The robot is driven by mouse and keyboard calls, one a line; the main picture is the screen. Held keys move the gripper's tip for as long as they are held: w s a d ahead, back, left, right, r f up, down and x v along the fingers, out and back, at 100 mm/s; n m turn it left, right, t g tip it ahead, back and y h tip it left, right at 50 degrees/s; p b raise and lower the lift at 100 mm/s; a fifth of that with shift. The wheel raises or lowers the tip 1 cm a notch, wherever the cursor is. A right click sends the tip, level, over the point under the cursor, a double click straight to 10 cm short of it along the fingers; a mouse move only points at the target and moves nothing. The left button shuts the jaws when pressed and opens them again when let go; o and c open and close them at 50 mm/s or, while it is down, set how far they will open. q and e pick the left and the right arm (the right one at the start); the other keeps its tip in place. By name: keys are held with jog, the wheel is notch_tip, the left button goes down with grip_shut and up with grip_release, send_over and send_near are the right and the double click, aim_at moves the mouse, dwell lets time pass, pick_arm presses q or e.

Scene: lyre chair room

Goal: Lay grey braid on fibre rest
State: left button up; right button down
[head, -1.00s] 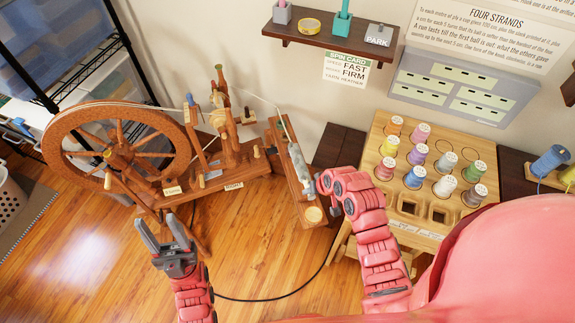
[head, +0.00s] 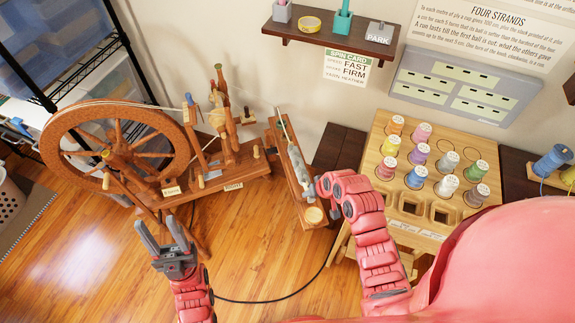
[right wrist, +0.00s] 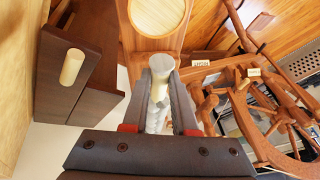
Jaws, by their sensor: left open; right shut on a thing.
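The grey braid (head: 298,163) is a slim grey roll along the narrow wooden board (head: 280,147) beside the spinning wheel. The board looks like the fibre rest and has a round pale disc (head: 313,215) at its near end. My right gripper (head: 314,188) is at the braid's near end, its fingers mostly hidden behind my wrist. In the right wrist view it is shut on the grey braid (right wrist: 157,118), which has a cream band. I cannot tell whether the braid touches the board. My left gripper (head: 162,240) is open and empty over the floor.
The spinning wheel (head: 118,150) stands to the left of the board. A wooden spool rack (head: 405,205) with several coloured spools stands to the right. A dark bench (head: 340,147) lies between board and rack. A black cable crosses the floor, which is otherwise clear around my left gripper.

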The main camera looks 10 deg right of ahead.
jog(key=shift+f, duration=0.4)
jog(key=c, duration=0.6)
grip_release()
jog(key=shift+r, duration=0.1)
